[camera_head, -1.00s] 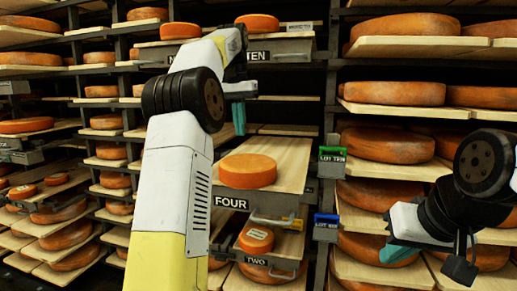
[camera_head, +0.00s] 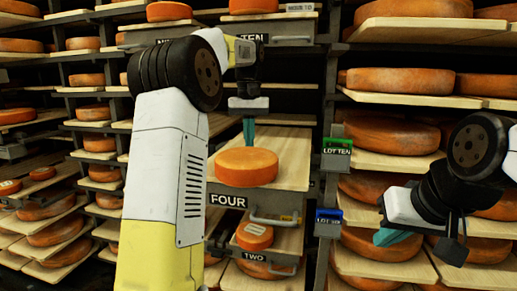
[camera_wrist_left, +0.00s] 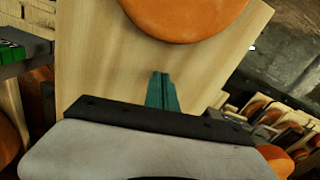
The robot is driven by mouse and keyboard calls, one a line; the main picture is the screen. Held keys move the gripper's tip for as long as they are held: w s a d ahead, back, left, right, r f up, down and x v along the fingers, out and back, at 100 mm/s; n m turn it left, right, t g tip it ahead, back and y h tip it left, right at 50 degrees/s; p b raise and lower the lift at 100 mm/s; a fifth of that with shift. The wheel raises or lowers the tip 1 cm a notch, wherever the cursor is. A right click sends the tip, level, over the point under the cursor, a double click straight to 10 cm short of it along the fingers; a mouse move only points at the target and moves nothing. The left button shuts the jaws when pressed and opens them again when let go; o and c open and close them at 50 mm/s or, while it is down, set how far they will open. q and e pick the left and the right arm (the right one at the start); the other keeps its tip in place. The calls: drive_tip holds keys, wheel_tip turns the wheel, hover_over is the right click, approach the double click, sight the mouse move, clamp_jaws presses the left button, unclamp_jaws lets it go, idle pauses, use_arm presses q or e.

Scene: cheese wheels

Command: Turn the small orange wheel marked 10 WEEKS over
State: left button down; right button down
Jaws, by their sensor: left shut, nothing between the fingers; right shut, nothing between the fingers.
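A small orange wheel (camera_head: 247,168) lies flat on the pulled-out wooden board (camera_head: 290,160) labelled FOUR; no 10 WEEKS mark is readable on it. Another small orange wheel (camera_head: 254,236), with a pale label too small to read, lies on the lower board by the TWO sign. My left gripper (camera_head: 249,132) is shut and empty, pointing down near the far edge of the wheel on FOUR. In the left wrist view its teal fingers (camera_wrist_left: 163,92) stand apart from that wheel (camera_wrist_left: 187,14), over bare board. My right gripper (camera_head: 393,236) is shut and empty at the right.
A board labelled TEN (camera_head: 275,42) juts out above my left gripper. The green LOT TEN box (camera_head: 337,146) and a blue lot box (camera_head: 328,223) are on the rack post to the right. Shelves of large wheels (camera_head: 390,136) stand near my right arm.

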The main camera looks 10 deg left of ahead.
sight(248, 148)
use_arm(q)
drive_tip(key=s, duration=0.2)
drive_tip(key=s+f, duration=0.1)
drive_tip(key=shift+s+d, duration=0.25)
drive_tip(key=shift+s, duration=0.25)
drive_tip(key=shift+s+d, duration=0.1)
drive_tip(key=shift+s, duration=0.05)
